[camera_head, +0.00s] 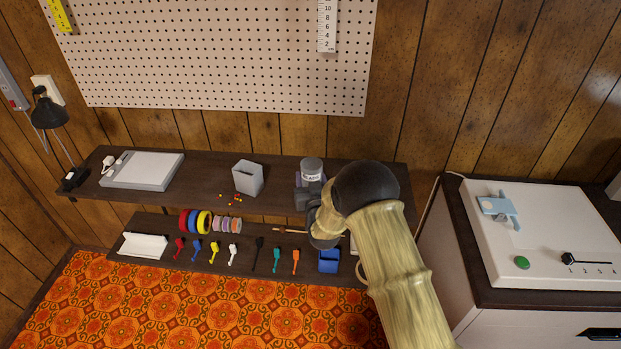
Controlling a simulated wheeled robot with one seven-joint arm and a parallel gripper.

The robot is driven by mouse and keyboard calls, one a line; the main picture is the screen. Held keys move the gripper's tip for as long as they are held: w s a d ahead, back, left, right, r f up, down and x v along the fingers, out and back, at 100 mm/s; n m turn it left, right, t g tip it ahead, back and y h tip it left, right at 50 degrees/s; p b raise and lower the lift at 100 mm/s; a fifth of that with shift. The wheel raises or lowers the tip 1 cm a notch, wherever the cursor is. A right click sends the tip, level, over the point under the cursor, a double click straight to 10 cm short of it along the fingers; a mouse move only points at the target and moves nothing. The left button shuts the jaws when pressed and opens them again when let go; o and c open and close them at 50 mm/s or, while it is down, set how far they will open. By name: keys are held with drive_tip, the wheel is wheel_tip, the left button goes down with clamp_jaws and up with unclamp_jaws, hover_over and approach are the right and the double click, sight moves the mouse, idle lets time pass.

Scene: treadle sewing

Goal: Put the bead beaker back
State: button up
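A grey, open-topped square cup (248,178) stands upright on the upper dark shelf, with several small coloured beads (231,201) loose in front of it. It looks like the bead beaker, but its inside is not readable. A grey round jar (312,168) with a label too small to read stands to its right. My gripper (311,188) is at the jar, to the right of the square cup and apart from it. Dark gripper parts overlap the jar's lower part. My wrist hides the fingertips, so I cannot tell whether they hold the jar.
A white flat device (142,170) and a black lamp (48,110) are at the shelf's left. The lower shelf (190,265) holds tape rolls (204,221), several coloured tools, and a blue box (329,261). A pegboard (220,60) hangs behind. A white machine (545,235) stands right.

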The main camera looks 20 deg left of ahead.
drive_tip(key=o, duration=0.6)
drive_tip(key=shift+f, duration=0.15)
drive_tip(key=shift+c, duration=0.2)
drive_tip(key=o, duration=0.4)
drive_tip(key=shift+o, duration=0.2)
drive_tip(key=shift+r, duration=0.25)
drive_tip(key=shift+s+d+f, duration=0.1)
drive_tip(key=shift+s, duration=0.15)
drive_tip(key=v, duration=1.1)
drive_tip(key=shift+s+d+b, duration=0.15)
drive_tip(key=shift+s+b, duration=0.05)
drive_tip(key=shift+b, duration=0.25)
